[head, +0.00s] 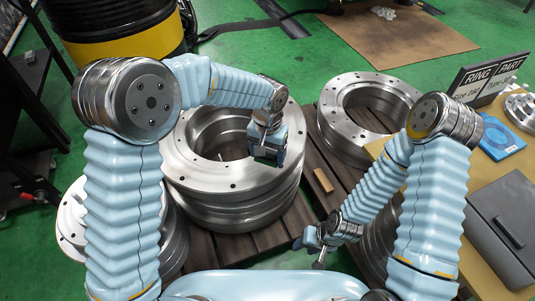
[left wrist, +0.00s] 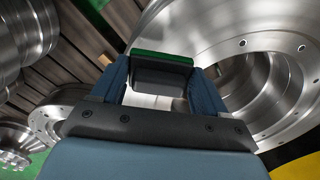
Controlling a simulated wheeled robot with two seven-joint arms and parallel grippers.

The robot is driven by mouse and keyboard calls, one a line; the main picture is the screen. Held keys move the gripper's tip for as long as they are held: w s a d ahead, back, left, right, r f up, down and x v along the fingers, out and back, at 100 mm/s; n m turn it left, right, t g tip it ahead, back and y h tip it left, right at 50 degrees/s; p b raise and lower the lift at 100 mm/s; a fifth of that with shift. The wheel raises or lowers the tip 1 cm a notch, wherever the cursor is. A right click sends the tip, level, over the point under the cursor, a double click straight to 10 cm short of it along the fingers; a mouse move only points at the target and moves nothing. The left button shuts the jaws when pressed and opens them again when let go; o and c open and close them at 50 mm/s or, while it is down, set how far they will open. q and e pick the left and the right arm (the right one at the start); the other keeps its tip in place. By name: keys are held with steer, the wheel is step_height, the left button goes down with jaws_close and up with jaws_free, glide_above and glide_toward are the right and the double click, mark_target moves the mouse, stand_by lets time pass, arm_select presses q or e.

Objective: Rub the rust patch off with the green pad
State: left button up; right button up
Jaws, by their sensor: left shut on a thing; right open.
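The green pad (left wrist: 162,57) is a thin green layer on a dark block (left wrist: 160,76), held between the two blue fingers of my left gripper (left wrist: 162,85). In the head view my left gripper (head: 267,158) points down over the right part of a large stacked metal ring (head: 185,160). There the pad is hidden behind the gripper. I cannot tell whether the pad touches the ring. No rust patch can be made out in either view. My right gripper (head: 311,243) is open and empty, low over the wooden pallet in front of the ring.
A second ring stack (head: 345,115) stands behind right on the brown pallet (head: 300,205). A small wooden block (head: 323,180) lies between the stacks. At right, a tan table (head: 478,205) holds a grey case (head: 510,225), a blue tray (head: 500,140) and a sign (head: 487,77).

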arm_select(q)
steer(key=shift+r+p, duration=0.35)
steer(key=shift+r, duration=0.6)
steer(key=shift+r, duration=0.1)
steer(key=shift+r+p, duration=1.15)
steer(key=shift+r, duration=0.3)
